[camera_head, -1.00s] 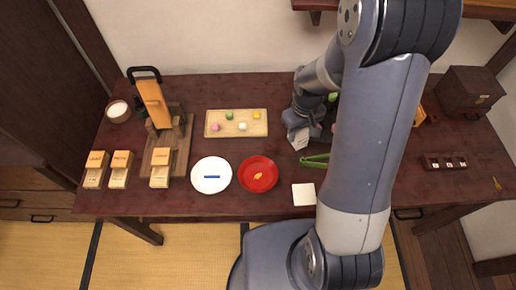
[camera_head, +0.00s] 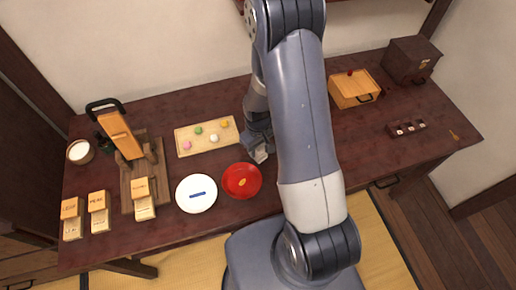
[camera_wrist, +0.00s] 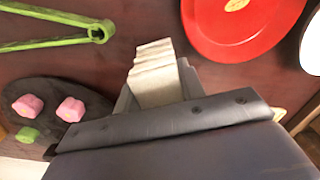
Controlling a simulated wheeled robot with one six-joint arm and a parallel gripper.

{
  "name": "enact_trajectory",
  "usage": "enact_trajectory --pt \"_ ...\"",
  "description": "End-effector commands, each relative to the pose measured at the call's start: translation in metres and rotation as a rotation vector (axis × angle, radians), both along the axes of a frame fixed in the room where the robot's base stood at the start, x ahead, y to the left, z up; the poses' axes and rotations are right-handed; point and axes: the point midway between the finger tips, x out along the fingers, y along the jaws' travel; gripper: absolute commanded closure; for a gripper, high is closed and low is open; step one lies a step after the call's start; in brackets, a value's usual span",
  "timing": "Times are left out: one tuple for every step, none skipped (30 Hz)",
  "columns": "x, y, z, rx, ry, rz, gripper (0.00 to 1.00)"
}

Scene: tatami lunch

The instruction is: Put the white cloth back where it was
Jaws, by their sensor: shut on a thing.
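My gripper (camera_head: 258,148) is shut on the white cloth (camera_wrist: 155,70), which shows as a pale folded strip between the fingers in the wrist view. In the head view a small part of the cloth (camera_head: 262,157) shows under the gripper, above the dark table, just beyond and to the right of the red plate (camera_head: 241,181). In the wrist view the red plate (camera_wrist: 240,28) lies at the upper right, apart from the cloth. My arm hides the part of the table right of the red plate in the head view.
Green tongs (camera_wrist: 60,35) and a dark plate (camera_wrist: 45,95) with pink and green sweets lie left of the cloth in the wrist view. A wooden tray (camera_head: 207,147) of sweets and a white plate (camera_head: 196,205) stand left. An orange box (camera_head: 354,90) stands at the back right.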

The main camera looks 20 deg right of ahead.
Motion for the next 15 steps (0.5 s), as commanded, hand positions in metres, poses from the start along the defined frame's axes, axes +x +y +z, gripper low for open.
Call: enact_trajectory --pt "0.000 0.000 -0.006 0.000 0.002 0.000 0.83" --pt "0.000 0.000 -0.008 0.000 0.002 0.000 0.83" --pt "0.000 0.000 -0.010 0.000 0.001 0.000 0.83" --pt "0.000 0.000 -0.012 0.000 0.000 0.000 0.83" --pt "0.000 0.000 -0.013 0.000 -0.001 0.000 0.83" --pt "0.000 0.000 -0.013 -0.001 -0.001 0.000 0.83" --pt "0.000 0.000 -0.013 0.000 -0.002 0.000 0.83" --pt "0.000 0.000 -0.013 0.000 -0.002 0.000 0.83" --pt "0.000 0.000 -0.013 0.000 -0.002 0.000 0.83" --pt "0.000 0.000 -0.013 0.000 -0.002 0.000 0.83" --pt "0.000 0.000 -0.013 0.000 -0.002 0.000 0.83" --pt "0.000 0.000 -0.013 0.000 -0.002 0.000 0.83" --pt "0.000 0.000 -0.014 0.000 -0.002 0.000 0.83" --pt "0.000 0.000 -0.015 0.000 -0.002 0.000 0.83" --pt "0.000 0.000 -0.016 0.000 -0.002 0.000 0.83"
